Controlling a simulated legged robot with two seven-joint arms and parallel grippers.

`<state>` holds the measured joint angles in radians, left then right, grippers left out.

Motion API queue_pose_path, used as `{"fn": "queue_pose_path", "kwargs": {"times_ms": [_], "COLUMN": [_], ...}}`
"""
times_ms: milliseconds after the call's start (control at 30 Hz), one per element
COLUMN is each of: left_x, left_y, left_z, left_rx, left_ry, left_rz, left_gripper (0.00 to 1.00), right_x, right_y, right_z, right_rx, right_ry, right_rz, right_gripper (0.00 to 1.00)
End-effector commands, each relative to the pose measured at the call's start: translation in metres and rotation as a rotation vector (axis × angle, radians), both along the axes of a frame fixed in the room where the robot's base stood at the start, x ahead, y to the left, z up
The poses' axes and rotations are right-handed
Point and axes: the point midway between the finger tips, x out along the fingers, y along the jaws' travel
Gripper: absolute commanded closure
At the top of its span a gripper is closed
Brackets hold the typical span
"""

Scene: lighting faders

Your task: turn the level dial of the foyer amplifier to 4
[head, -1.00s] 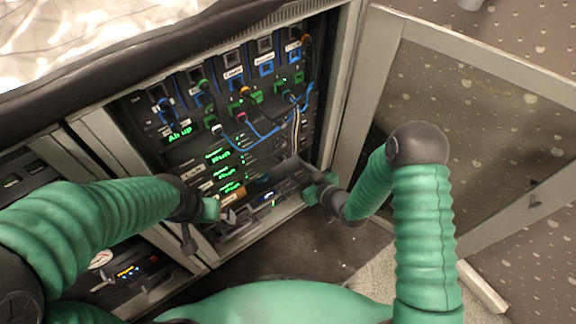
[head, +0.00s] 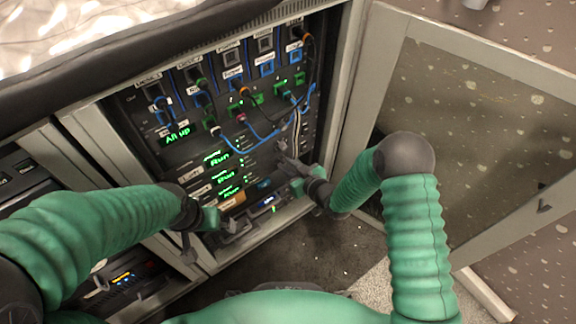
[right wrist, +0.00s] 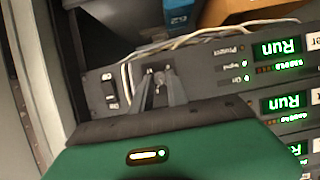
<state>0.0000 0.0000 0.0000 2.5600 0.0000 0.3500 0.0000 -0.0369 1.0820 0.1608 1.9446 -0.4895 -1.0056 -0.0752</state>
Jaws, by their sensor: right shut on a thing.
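A stack of dark amplifier units with green "Run" displays (head: 220,158) stands in the open rack. In the right wrist view the uppermost unit shows a "Run" display (right wrist: 277,48), small indicator lights and a switch (right wrist: 109,89). My right gripper (right wrist: 162,88) is shut on a small dial (right wrist: 160,77) on this unit's face, which the fingers partly hide. Only the end of its name label shows, so I cannot read the name or the dial's setting. In the head view my right gripper (head: 283,152) is at the units' right end. My left gripper (head: 232,228) hangs low before the rack; its jaws are unclear.
Blue, black and white cables (head: 262,132) run across the upper rack, near my right gripper. The open rack door (head: 470,120) stands to the right of my right arm. A second rack (head: 125,280) is at the lower left. Floor is clear below.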

Motion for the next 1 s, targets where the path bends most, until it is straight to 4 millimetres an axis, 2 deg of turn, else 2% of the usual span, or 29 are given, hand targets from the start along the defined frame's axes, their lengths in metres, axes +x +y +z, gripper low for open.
{"fn": "queue_pose_path", "kwargs": {"times_ms": [167, 433, 667, 700, 800, 867, 1000], "left_x": [0.0, 0.0, 0.0, 0.0, 0.0, 0.0, 0.0001], "left_y": [0.0, 0.0, 0.0, 0.0, 0.0, 0.0, 0.0], "left_z": [0.0005, 0.0075, 0.0068, 0.0068, 0.0068, 0.0068, 0.0068], "left_rx": [0.0, 0.0, 0.0, 0.0, 0.0, 0.0, 0.0], "left_ry": [0.0, 0.0, 0.0, 0.0, 0.0, 0.0, 0.0], "left_rz": [0.0, 0.0, 0.0, 0.0, 0.0, 0.0, 0.0], "left_gripper": [0.0, 0.0, 0.0, 0.0, 0.0, 0.0, 0.0], "right_x": [-0.0003, -0.0021, -0.0018, -0.0019, -0.0018, -0.0018, -0.0016], "right_y": [0.0001, 0.0021, 0.0015, 0.0016, 0.0015, 0.0016, 0.0016], "right_z": [0.0001, -0.0003, -0.0008, -0.0008, -0.0008, -0.0007, -0.0005], "right_rx": [-0.005, -0.15, -0.154, -0.154, -0.153, -0.153, -0.153], "right_ry": [-0.002, -0.106, -0.11, -0.11, -0.11, -0.11, -0.11], "right_rz": [0.0, 0.001, 0.001, 0.001, 0.0, 0.0, 0.0], "right_gripper": [1.0, 1.0, 1.0, 0.79, 0.66, 0.6, 0.6]}}
